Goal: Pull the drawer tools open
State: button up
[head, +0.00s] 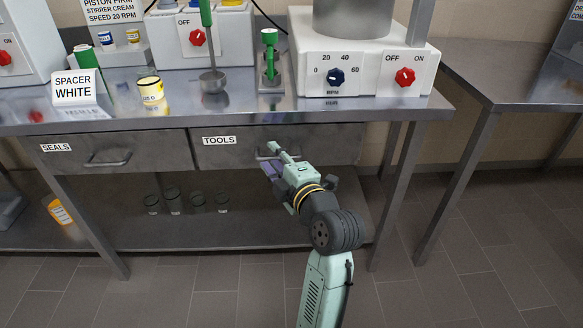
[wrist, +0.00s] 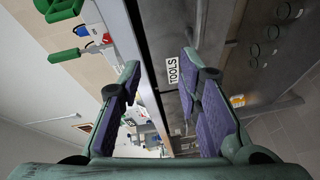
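The tools drawer (head: 340,143) is a grey metal front under the bench top, with a white TOOLS label (head: 219,140). It looks shut. Its handle (head: 262,153) is mostly hidden behind my gripper (head: 268,157), which is right in front of it. In the wrist view the two purple-padded fingers of my gripper (wrist: 160,95) stand wide apart. The bench edge and part of the drawer front show between them, with the TOOLS label (wrist: 172,70) beside the right finger.
A seals drawer (head: 70,155) with a bar handle is on the left.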

jog(key=s+d+f+n+g+h, duration=0.1)
jog(key=s+d+f, duration=0.1)
jog(key=d+f, duration=0.25)
jog(key=x, duration=0.3)
jog(key=p+x, duration=0.1)
jog(key=x, duration=0.3)
jog(key=p+x, duration=0.1)
jog(key=x, duration=0.2)
jog(key=shift+w+r, duration=0.3)
jog(key=shift+w, duration=0.05)
grip_shut()
